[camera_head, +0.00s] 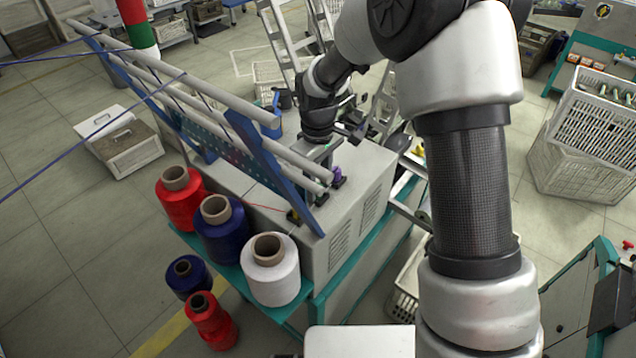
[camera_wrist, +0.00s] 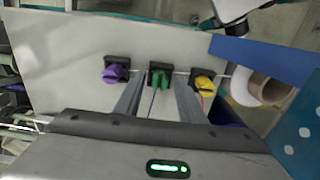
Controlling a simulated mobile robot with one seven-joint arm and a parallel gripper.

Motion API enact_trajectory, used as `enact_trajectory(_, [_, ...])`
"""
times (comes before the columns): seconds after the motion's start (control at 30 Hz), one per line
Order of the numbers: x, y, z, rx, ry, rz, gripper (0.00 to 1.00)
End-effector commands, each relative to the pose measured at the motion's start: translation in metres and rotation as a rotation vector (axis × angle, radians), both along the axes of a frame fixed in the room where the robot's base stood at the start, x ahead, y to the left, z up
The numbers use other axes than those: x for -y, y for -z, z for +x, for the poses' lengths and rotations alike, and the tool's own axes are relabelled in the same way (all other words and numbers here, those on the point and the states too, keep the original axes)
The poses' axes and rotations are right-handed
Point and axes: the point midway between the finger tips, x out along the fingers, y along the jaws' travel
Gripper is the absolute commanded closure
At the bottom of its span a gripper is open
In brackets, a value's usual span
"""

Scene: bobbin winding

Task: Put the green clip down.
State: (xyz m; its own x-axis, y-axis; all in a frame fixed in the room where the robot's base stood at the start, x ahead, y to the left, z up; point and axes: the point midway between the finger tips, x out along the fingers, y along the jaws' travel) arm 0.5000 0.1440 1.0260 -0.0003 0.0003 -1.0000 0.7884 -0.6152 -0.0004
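The green clip (camera_wrist: 158,80) sits at a black holder on the pale machine top in the wrist view. It stands between a purple clip (camera_wrist: 115,73) on the left and a yellow clip (camera_wrist: 203,84) on the right, each at its own black holder. My gripper (camera_wrist: 159,88) has its two fingers apart, one on each side of the green clip, with gaps visible between clip and fingers. In the head view my gripper (camera_head: 324,164) is low over the machine top beside the purple clip (camera_head: 337,173). The green clip cannot be made out there.
A blue slanted frame with pale rails (camera_head: 230,120) stands close left of my gripper. White (camera_head: 271,282), blue (camera_head: 222,232) and red (camera_head: 180,205) thread cones stand on the teal ledge. A thin thread runs by the clips. The machine top (camera_head: 368,165) has free room right of my gripper.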

Motion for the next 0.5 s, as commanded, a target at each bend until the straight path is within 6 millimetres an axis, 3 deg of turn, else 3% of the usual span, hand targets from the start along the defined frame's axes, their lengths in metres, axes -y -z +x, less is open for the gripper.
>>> enact_trajectory(0.17, [-0.001,-0.023,0.002,0.005,0.001,0.002,0.64])
enact_trajectory(0.5, [0.000,-0.095,0.001,0.005,0.000,0.001,0.64])
